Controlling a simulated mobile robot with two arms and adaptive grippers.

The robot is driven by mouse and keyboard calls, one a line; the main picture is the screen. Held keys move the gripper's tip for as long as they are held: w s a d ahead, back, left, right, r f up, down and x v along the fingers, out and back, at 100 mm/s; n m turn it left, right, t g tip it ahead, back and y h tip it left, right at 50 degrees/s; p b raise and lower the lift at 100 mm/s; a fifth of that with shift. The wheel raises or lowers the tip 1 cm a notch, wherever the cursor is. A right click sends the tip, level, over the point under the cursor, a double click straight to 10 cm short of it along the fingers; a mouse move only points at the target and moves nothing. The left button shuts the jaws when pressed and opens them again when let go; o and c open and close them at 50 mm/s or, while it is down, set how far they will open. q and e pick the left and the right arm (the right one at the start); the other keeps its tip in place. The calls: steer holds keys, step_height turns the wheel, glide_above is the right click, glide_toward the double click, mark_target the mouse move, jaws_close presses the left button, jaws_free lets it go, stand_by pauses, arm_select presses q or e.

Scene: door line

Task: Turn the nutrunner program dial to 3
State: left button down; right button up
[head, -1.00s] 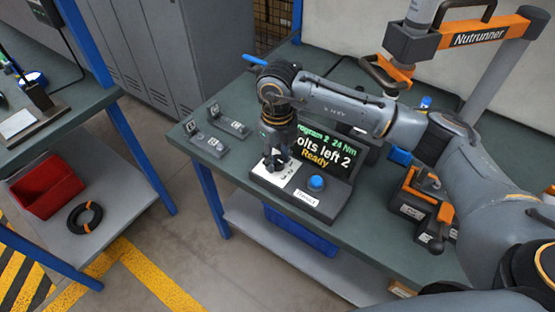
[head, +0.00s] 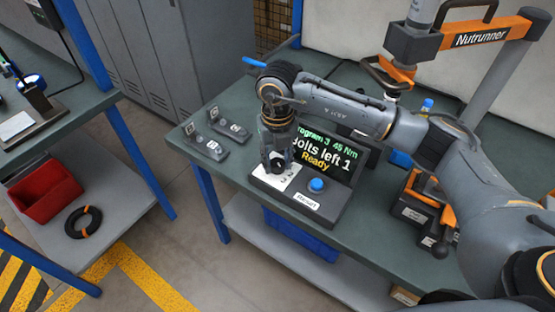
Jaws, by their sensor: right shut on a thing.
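The nutrunner controller (head: 328,210) is a dark box on the green bench, with a white dial plate (head: 290,180), a blue button (head: 316,185) and a screen (head: 325,158). The screen reads program 3, 45 Nm, "Bolts left 1" and "Ready". My right gripper (head: 277,166) points down onto the dial plate and is shut on the program dial, which its fingers mostly hide. The dial's pointer cannot be made out. My left gripper is not in view.
The orange Nutrunner arm (head: 480,37) stands at the back right. An orange and black tool stand (head: 418,215) is right of the controller. Two small grey fixtures (head: 215,135) lie to its left. A red bin (head: 50,186) and black coil (head: 84,221) sit on the left shelf.

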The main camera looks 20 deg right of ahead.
mark_target(277, 162)
steer(key=o, duration=1.1)
steer(key=shift+o, duration=0.2)
step_height(277, 162, up, 12)
